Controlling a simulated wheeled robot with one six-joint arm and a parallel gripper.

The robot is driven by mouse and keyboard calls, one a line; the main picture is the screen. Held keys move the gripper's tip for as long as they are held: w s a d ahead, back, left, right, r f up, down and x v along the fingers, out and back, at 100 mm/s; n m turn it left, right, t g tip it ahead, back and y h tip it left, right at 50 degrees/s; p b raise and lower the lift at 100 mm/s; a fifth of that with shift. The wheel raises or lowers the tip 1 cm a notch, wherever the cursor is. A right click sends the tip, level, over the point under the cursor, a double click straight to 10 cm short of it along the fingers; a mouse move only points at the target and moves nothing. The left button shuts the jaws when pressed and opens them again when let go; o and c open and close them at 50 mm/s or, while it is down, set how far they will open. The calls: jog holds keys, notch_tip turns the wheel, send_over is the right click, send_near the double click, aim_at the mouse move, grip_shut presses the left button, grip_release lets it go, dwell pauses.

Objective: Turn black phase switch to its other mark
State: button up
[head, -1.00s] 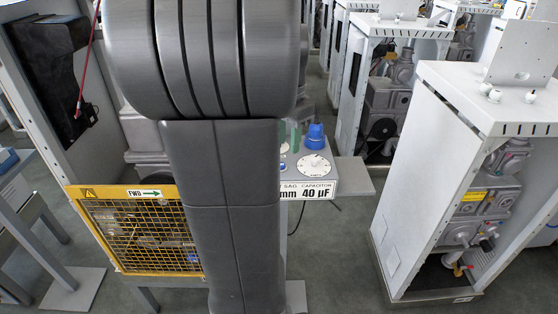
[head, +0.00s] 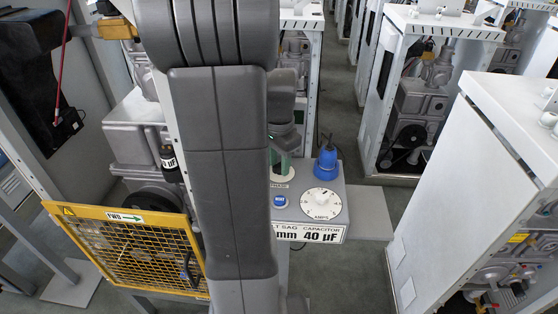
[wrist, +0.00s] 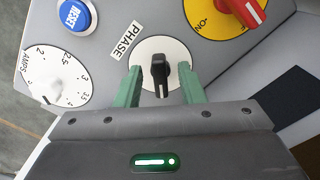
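The black phase switch (wrist: 160,72) sits on a round white plate (wrist: 148,46) beside the PHASE label in the wrist view. Its handle runs roughly up and down in that picture. My gripper (wrist: 159,68) is open, with one green finger on each side of the switch. Gaps show between the fingers and the handle. No marks can be read on the plate. In the head view my gripper (head: 283,157) is over the grey control box (head: 338,218), behind my arm, and the switch itself cannot be made out.
A blue RESET button (wrist: 75,15), a white AMPS dial (wrist: 55,78) and a red knob (wrist: 243,12) on yellow surround the switch. A blue connector (head: 326,161) stands on the box. A yellow cage (head: 150,255) is at left, a white cabinet (head: 470,165) at right.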

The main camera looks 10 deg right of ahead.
grip_shut()
jog(key=shift+n, duration=0.4)
jog(key=n, duration=0.4)
jog(key=shift+d, duration=0.1)
jog(key=n, duration=0.4)
jog(key=shift+s+d+n, duration=0.1)
jog(key=shift+n, duration=0.2)
jog(key=n, duration=0.4)
jog(key=shift+d+p, duration=0.1)
jog(key=shift+p, duration=0.25)
jog(key=shift+n, duration=2.2)
jog(key=shift+r, duration=0.1)
